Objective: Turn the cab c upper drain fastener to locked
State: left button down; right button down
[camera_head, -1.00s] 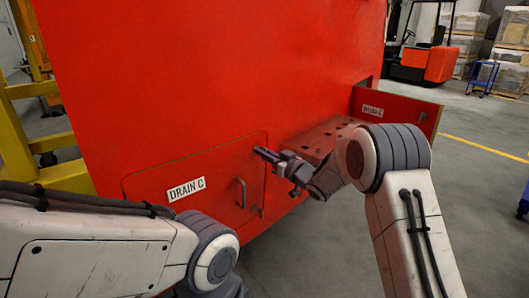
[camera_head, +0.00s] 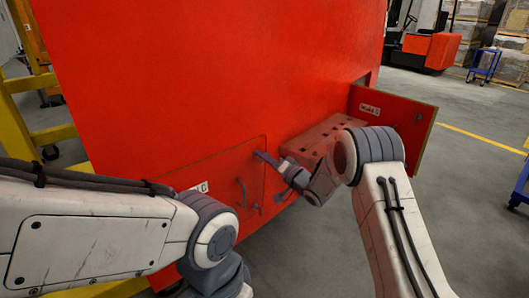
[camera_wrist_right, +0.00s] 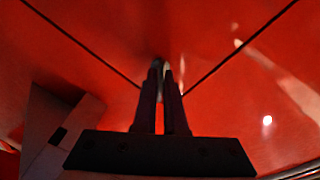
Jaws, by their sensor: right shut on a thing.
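The drain C panel (camera_head: 222,176) is a closed red door low on the red nosecone. Its label (camera_head: 200,187) is mostly hidden behind my left arm. My right gripper (camera_head: 259,155) is at the panel's upper right corner. In the right wrist view the fingers (camera_wrist_right: 162,75) are nearly together and pinch a small pale piece, the upper drain fastener (camera_wrist_right: 160,64), where the panel seams meet. In the head view the gripper hides the fastener, and its turn angle cannot be read. My left arm shows at lower left, but its gripper is out of view.
A handle (camera_head: 242,192) sits on the drain panel, with a small lower fastener (camera_head: 256,208) near it. To the right, a hatch door labelled intake C (camera_head: 392,118) stands open beside a perforated red part (camera_head: 318,137). Yellow framing (camera_head: 45,130) stands at left.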

jog(key=m+p, duration=0.2)
jog(key=m, duration=0.1)
jog(key=shift+d+m, duration=0.1)
jog(key=shift+m, duration=0.2)
jog(key=shift+w+f+m+p, duration=0.1)
jog(key=shift+m+p, duration=0.55)
jog(key=shift+m, duration=1.15)
jog(key=c, duration=1)
grip_release()
jog(key=b+v, duration=0.1)
jog(key=v, duration=0.9)
jog(key=shift+s+d, duration=0.2)
jog(key=shift+d, duration=0.05)
